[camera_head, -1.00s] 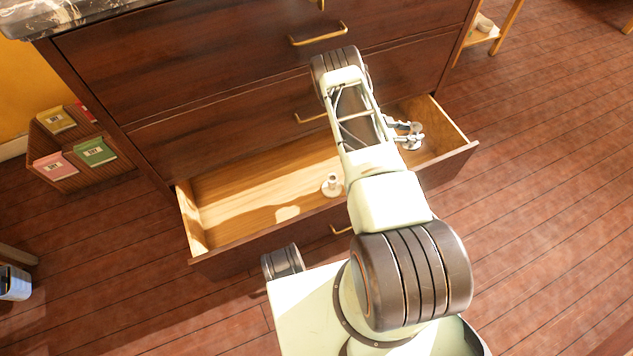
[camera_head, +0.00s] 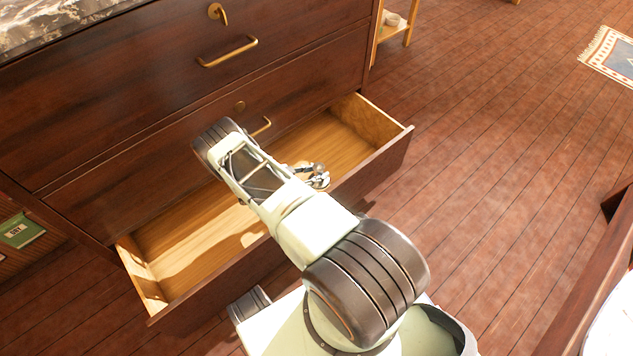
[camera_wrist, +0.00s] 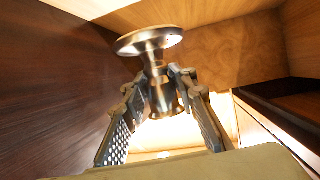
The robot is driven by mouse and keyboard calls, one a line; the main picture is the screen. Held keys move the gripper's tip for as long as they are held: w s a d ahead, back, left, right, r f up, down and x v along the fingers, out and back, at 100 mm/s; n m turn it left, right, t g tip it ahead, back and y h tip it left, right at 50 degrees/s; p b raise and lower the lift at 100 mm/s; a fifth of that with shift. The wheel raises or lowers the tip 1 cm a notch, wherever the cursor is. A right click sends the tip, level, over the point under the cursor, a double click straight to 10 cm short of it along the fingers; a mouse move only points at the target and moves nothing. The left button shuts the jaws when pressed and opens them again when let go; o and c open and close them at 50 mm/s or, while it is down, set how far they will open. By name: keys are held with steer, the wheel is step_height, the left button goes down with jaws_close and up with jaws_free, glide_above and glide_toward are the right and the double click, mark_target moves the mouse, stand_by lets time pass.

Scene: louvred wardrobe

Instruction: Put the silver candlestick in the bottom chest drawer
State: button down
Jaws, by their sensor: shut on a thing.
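The silver candlestick (camera_wrist: 150,40) shows in the wrist view, with a wide round disc at one end and a narrow stem. My gripper (camera_wrist: 160,88) is shut on its stem. In the head view my gripper (camera_head: 316,178) is at the open bottom drawer (camera_head: 348,140), right of its middle and near the front panel. The candlestick is small and hard to separate from the fingers there. I cannot tell whether it touches the drawer floor. My arm hides the middle of the drawer.
The dark wood chest (camera_head: 130,90) stands behind, with its upper drawers shut and brass handles (camera_head: 228,52). A green box (camera_head: 20,230) is at the far left. A small wooden stand (camera_head: 395,25) and a patterned rug (camera_head: 612,55) lie beyond clear floor.

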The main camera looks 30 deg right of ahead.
steer(key=shift+a+f, duration=0.2)
steer(key=shift+f, duration=0.15)
step_height(320, 180, down, 3)
steer(key=shift+s+a+r+b, duration=0.1)
steer(key=shift+a+r+b, duration=0.05)
steer(key=shift+b, duration=0.6)
steer(key=shift+f, duration=0.2)
steer(key=shift+f, duration=0.1)
steer(key=shift+f, duration=0.4)
steer(key=shift+f, duration=0.1)
steer(key=c, duration=1.6)
jaws_free()
